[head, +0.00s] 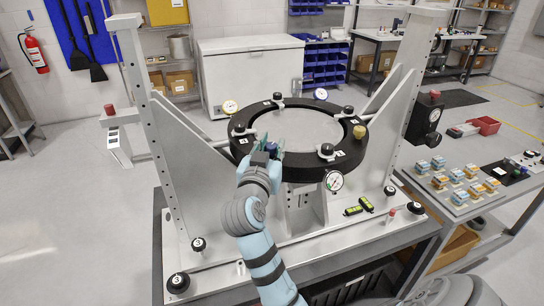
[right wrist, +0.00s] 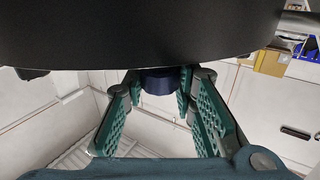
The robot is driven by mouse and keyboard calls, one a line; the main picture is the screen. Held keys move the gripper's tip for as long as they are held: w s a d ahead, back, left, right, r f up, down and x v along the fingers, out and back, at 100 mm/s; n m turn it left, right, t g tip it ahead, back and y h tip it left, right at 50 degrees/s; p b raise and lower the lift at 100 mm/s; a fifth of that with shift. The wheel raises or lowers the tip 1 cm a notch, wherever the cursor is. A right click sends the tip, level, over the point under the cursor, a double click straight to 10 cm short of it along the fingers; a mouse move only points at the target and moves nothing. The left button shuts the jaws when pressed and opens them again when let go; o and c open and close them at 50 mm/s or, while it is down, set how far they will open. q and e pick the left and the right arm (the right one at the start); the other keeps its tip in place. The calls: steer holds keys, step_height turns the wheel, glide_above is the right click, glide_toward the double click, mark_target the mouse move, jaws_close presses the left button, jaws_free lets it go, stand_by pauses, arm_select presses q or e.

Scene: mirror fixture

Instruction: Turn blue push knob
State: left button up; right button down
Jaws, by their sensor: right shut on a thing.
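The blue push knob (head: 271,147) sits on the near left side of the black ring (head: 334,173) of the mirror fixture. My right gripper (head: 266,157) reaches it from the front and partly covers it. In the right wrist view the dark blue knob (right wrist: 159,81) lies between the green finger pads, just under the ring's black edge (right wrist: 140,35). The right gripper (right wrist: 162,88) is shut on the knob. How far the knob is turned cannot be told. My left gripper is not in view.
Grey upright plates (head: 150,110) stand on both sides of the ring. Round gauges (head: 333,180) and other black knobs (head: 327,150) sit around it. Black numbered knobs (head: 178,282) and a yellow-green level (head: 352,210) are on the base. A side table (head: 455,205) with small blocks is at right.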

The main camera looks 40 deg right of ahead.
mark_target(272, 145)
steer(key=m+g+h+b, duration=0.1)
steer(key=m+g+b, duration=0.1)
steer(key=g+b, duration=0.1)
steer(key=m+g+h+b, duration=0.1)
steer(key=m+g+b, duration=0.1)
steer(key=g+b, duration=0.1)
steer(key=m+g+h+b, duration=0.1)
steer(key=m+g+b, duration=0.1)
steer(key=g+b, duration=0.1)
steer(key=shift+f+h, duration=0.25)
steer(key=shift+h, duration=0.15)
steer(key=m+g+b, duration=0.1)
steer(key=m+g, duration=0.1)
steer(key=g, duration=0.2)
steer(key=shift+r+m+b, duration=0.15)
steer(key=shift+m+b, duration=0.15)
steer(key=shift+m, duration=0.1)
steer(key=shift+m+g+b, duration=0.3)
steer(key=shift+m+g, duration=0.8)
steer(key=shift+g, duration=0.6)
steer(key=shift+y, duration=0.3)
steer(key=c, duration=1.3)
jaws_free()
steer(key=shift+r, duration=0.1)
steer(key=shift+r, duration=0.25)
step_height(272, 145, up, 10)
steer(key=shift+f, duration=0.25)
